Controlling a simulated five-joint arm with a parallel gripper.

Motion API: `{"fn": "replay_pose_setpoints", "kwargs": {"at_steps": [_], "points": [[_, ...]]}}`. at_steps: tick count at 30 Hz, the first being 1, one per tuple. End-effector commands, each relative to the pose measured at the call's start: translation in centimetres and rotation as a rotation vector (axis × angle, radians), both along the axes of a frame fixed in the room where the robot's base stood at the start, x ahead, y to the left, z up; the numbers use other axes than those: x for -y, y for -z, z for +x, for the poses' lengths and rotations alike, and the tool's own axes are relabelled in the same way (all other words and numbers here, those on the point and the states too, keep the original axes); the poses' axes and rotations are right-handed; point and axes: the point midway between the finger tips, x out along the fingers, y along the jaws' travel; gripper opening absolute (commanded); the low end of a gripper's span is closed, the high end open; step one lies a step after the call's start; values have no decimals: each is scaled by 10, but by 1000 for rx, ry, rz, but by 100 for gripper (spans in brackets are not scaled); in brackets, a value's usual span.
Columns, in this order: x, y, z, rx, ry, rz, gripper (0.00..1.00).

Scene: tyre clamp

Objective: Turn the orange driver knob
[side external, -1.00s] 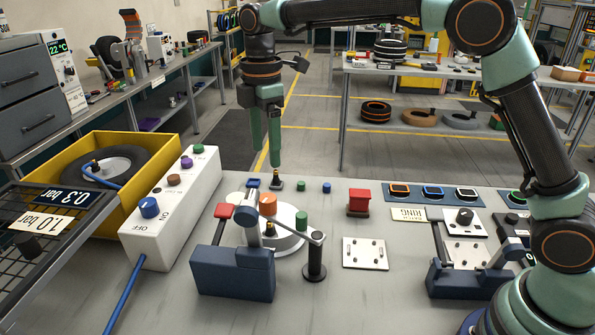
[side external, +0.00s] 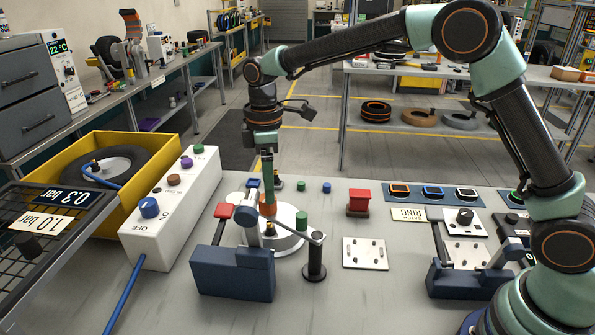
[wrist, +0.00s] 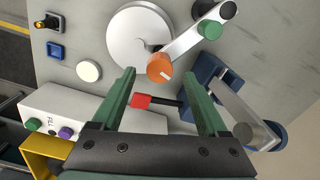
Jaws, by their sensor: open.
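The orange driver knob (side external: 267,209) stands over the round white disc of the clamp, and its top is partly hidden by my gripper in the side view. In the wrist view the orange knob (wrist: 160,67) has a pale mark on top and lies just beyond my fingertips, near the gap between them. My gripper (side external: 267,196) points down at the knob, its fingers seen nearly edge-on. In the wrist view my gripper (wrist: 162,84) is open, with nothing held. Whether a finger touches the knob I cannot tell.
A silver bar with a green knob (side external: 302,221) crosses the white disc (wrist: 126,42) to a black post (side external: 315,260). A blue clamp block (side external: 232,272) with a red-tipped lever (side external: 223,210) stands close in front. A white control box (side external: 172,215) is left.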

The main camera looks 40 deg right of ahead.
Motion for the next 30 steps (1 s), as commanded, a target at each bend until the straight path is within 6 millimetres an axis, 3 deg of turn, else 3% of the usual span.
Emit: {"fn": "replay_pose_setpoints", "kwargs": {"at_steps": [3,9,20,26,30], "points": [[0,21,0,-3,0,-1,76],[0,40,0,0,-1,0,76],[0,44,0,1,-1,0,76],[0,44,0,1,-1,0,4],[0,44,0,1,-9,0,0]]}}
